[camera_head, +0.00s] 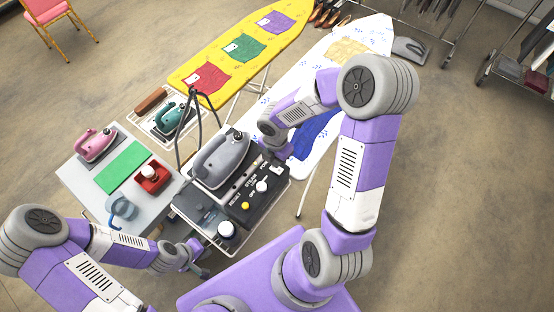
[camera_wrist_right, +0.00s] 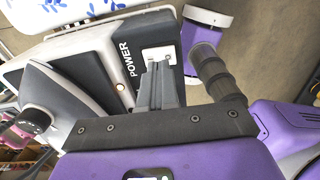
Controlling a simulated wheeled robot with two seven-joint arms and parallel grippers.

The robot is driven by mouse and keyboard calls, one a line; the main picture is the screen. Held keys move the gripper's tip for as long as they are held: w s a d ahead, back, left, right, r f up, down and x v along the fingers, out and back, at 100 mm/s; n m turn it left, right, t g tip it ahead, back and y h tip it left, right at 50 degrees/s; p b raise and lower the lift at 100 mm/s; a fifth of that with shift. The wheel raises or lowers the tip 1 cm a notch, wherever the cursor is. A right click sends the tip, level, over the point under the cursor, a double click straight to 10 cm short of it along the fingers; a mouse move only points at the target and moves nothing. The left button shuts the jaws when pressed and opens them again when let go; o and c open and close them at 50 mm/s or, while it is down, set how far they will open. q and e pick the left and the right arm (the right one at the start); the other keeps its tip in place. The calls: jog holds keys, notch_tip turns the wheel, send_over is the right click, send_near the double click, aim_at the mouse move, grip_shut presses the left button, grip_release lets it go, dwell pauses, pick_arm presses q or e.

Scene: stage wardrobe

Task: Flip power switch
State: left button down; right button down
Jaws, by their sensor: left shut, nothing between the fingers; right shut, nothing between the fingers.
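The black and grey steam station (camera_head: 240,205) carries a grey iron (camera_head: 220,158) and has a panel with knobs and lettering. In the right wrist view the word POWER (camera_wrist_right: 126,60) stands beside a white switch plate (camera_wrist_right: 158,54) on the station. My right gripper (camera_head: 270,160) is shut and empty at the station's far right corner. In its wrist view, the closed fingertips (camera_wrist_right: 158,66) are at the white plate and partly hide it; I cannot tell whether they touch the switch. My left gripper (camera_head: 200,258) is shut and empty, low at the station's near left side.
A grey table (camera_head: 85,185) on the left holds a pink iron (camera_head: 95,143), a green mat (camera_head: 122,167) and a red box (camera_head: 152,177). A teal iron (camera_head: 170,118) sits behind. Yellow (camera_head: 215,55) and white (camera_head: 370,40) ironing boards stand beyond.

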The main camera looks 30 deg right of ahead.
notch_tip(320, 180, up, 12)
jog(key=w+p, duration=0.1)
jog(key=shift+w+a+f, duration=0.25)
jog(key=shift+a, duration=0.05)
dwell(0.4)
